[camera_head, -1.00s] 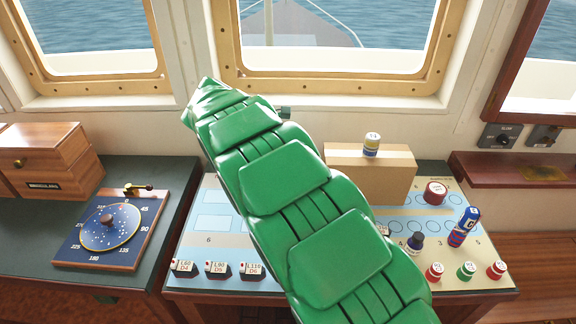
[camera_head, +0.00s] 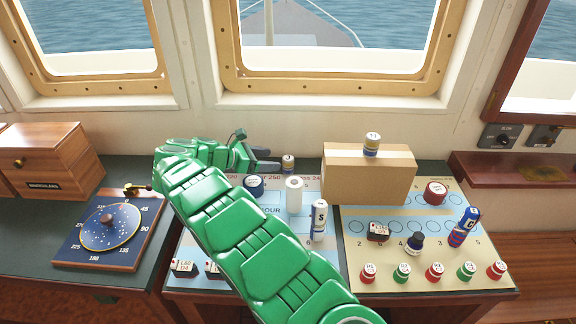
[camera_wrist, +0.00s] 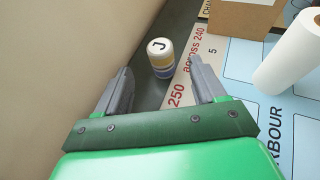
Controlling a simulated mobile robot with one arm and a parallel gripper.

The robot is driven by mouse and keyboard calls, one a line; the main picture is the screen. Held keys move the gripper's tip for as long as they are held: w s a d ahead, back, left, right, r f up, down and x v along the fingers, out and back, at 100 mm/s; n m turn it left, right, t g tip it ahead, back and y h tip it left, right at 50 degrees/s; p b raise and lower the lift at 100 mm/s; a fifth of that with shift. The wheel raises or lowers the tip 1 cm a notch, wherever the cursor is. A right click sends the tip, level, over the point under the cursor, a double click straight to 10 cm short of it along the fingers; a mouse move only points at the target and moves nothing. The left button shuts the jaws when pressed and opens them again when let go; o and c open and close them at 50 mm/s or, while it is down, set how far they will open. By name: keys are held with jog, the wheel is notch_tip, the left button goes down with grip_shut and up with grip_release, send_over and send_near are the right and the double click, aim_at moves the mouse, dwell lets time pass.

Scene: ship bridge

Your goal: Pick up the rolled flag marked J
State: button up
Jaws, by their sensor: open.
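The rolled flag marked J (camera_wrist: 162,62) stands upright in the wrist view, a short cylinder with a white top and yellowish and blue bands. It stands on the dark counter strip beside the chart's edge, near the wall. In the head view it is the small roll (camera_head: 288,164) left of the cardboard box. My gripper (camera_wrist: 160,72) is open and empty, low over the counter. The flag appears ahead of and between its two fingers, with a gap visible on each side. In the head view my gripper (camera_head: 266,160) is just left of the flag.
A white paper roll (camera_wrist: 290,55) and the cardboard box (camera_wrist: 240,18) stand to the right. In the head view, a dark blue roll (camera_head: 254,185) and a roll marked S (camera_head: 319,218) stand on the chart. Another banded roll (camera_head: 372,144) stands on the box. The wall is close behind.

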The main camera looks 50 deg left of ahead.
aim_at(287, 158)
jog(key=shift+x, duration=3.85)
jog(key=c, duration=1.1)
